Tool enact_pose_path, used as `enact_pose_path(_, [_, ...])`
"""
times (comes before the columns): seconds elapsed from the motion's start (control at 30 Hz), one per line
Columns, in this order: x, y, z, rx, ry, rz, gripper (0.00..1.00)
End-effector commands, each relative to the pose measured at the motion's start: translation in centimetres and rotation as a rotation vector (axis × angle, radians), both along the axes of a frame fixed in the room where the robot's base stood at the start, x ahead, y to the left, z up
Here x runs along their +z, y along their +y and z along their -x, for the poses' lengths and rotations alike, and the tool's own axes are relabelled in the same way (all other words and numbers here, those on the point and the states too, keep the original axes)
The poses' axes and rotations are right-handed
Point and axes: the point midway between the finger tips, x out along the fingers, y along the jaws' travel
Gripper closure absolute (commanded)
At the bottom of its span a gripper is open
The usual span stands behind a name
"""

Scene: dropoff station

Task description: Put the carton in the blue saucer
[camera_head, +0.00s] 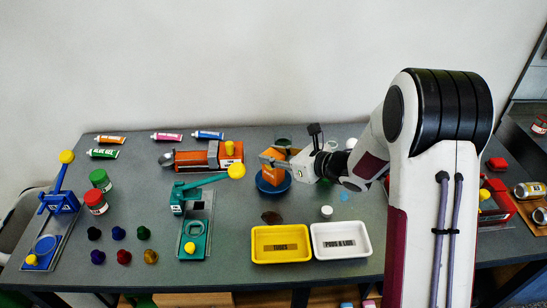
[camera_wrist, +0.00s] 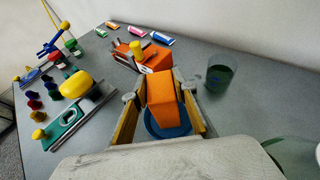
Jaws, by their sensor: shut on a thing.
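The orange carton (camera_head: 271,175) is between the fingers of my gripper (camera_head: 272,160), which is shut on it. In the wrist view the carton (camera_wrist: 161,95) stands between the two fingers (camera_wrist: 158,100), slightly tilted. The blue saucer (camera_head: 273,191) is directly under the carton in the head view. Its rim also shows below and around the carton in the wrist view (camera_wrist: 178,132). The carton's lower end is over or inside the saucer; I cannot tell whether it touches the bottom. My gripper partly hides the carton's upper right side.
An orange machine (camera_head: 205,158) stands behind left, and a teal press (camera_head: 194,225) with a yellow knob in front left. A dark green glass (camera_wrist: 219,74) is close to the right finger. Yellow (camera_head: 281,259) and white (camera_head: 341,252) trays lie in front.

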Motion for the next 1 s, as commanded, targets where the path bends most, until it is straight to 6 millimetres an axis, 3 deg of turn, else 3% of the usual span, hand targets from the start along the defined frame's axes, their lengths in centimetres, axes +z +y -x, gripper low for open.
enact_pose_path(0.13, [-0.89, 0.00, 0.00, -0.001, 0.000, -0.001, 0.86])
enact_pose_path(0.63, [-1.27, -0.01, 0.01, -0.001, 0.000, 0.000, 0.86])
enact_pose_path(0.67, [-1.23, 0.00, 0.00, -0.001, -0.002, 0.000, 0.65])
enact_pose_path(0.7, [-1.23, -0.01, -0.01, -0.001, -0.002, 0.000, 0.56])
enact_pose_path(1.0, [-1.22, 0.00, 0.00, -0.001, -0.002, 0.000, 0.56])
